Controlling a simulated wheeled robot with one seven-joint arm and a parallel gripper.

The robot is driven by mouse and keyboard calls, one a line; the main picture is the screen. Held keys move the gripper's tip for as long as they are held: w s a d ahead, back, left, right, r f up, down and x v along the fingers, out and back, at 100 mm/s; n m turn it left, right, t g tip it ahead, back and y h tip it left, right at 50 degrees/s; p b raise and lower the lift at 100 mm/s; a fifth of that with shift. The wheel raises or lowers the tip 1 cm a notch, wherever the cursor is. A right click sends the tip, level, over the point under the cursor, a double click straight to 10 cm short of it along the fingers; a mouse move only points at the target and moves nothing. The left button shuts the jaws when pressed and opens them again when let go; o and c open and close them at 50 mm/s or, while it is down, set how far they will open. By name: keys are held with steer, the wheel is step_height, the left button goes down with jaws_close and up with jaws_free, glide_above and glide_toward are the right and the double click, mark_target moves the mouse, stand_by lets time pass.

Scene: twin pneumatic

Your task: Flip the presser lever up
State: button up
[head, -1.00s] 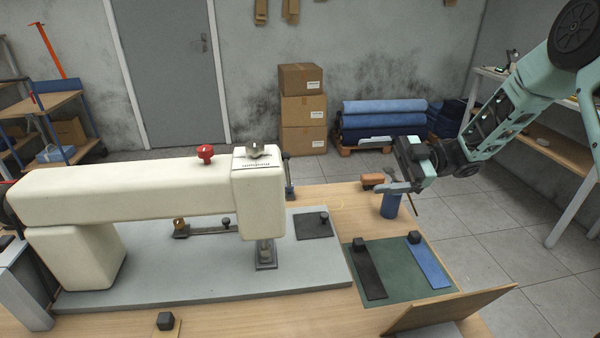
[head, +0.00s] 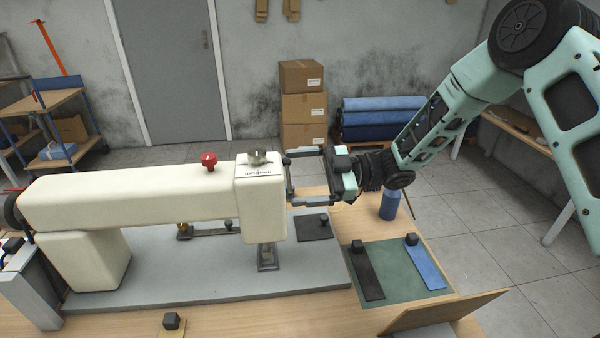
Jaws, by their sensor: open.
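The cream sewing machine (head: 140,196) stands on a grey bed plate at the left. Its head (head: 262,205) ends at the right, above the presser foot (head: 267,256). A thin dark upright piece (head: 290,177), seemingly the presser lever, shows just right of the head and looks to point down. My gripper (head: 289,178) is open beside the head, fingers pointing left, one above the other. The upright piece appears in the gap between the fingertips; whether they touch it I cannot tell.
A red knob (head: 209,160) and a metal knob (head: 258,156) stand on top of the machine. A green mat (head: 395,290) with dark and blue strips lies in front. A tilted wooden board (head: 440,312) is at the front right.

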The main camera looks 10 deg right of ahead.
steer(key=shift+a, duration=0.25)
steer(key=c, duration=1.3)
steer(key=shift+f, duration=0.1)
